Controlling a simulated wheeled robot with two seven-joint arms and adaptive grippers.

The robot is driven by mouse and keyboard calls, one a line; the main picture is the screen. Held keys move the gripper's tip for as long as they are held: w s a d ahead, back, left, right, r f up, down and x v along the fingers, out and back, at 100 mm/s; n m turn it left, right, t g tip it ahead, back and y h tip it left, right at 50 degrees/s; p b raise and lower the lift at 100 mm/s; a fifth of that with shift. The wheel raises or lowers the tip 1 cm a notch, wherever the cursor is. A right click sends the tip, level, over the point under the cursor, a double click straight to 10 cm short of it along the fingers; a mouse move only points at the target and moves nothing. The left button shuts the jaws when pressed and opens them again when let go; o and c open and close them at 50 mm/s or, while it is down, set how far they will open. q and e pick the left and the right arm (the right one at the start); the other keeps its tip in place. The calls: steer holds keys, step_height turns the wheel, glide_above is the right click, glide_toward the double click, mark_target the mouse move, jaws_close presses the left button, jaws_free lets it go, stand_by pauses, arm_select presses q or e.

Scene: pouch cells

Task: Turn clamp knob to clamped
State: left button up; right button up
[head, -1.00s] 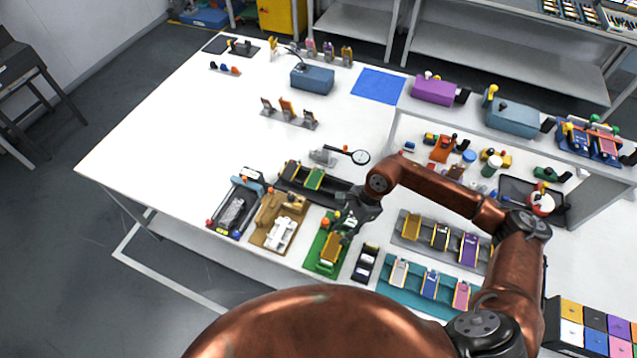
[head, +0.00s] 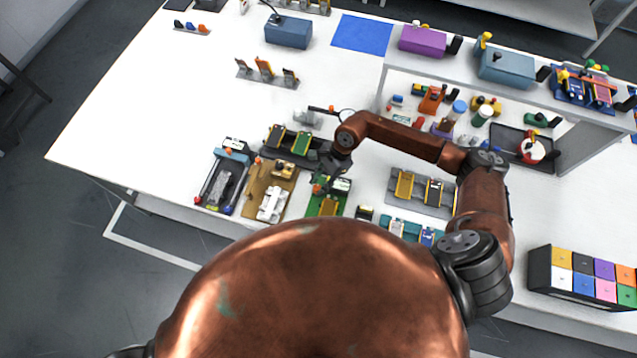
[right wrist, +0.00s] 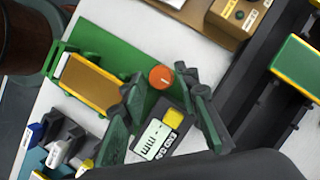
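The green fixture (head: 312,211) stands near the table's front edge, partly under my right arm. In the right wrist view, its green plate (right wrist: 99,46) carries a gold pouch cell (right wrist: 90,81). The round orange clamp knob (right wrist: 161,77) has a small pale mark on top and sits beside the cell. A small unit with a display (right wrist: 154,138) and a yellow block is next to it. My right gripper (right wrist: 164,82) is open, its two dark fingers apart with the knob between the tips as seen from the wrist; contact cannot be told. My left gripper is out of view.
A tan fixture (head: 258,190) and a dark tray (head: 208,192) stand left of the green fixture. A dark rail with green cells (head: 301,143) lies behind it. A grey cell rack (head: 418,188) stands to the right.

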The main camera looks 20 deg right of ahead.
steer(key=shift+a+f, duration=0.1)
steer(key=shift+f, duration=0.05)
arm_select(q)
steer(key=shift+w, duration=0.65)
arm_select(e)
steer(key=shift+c, duration=0.3)
steer(key=c, duration=0.5)
jaws_close()
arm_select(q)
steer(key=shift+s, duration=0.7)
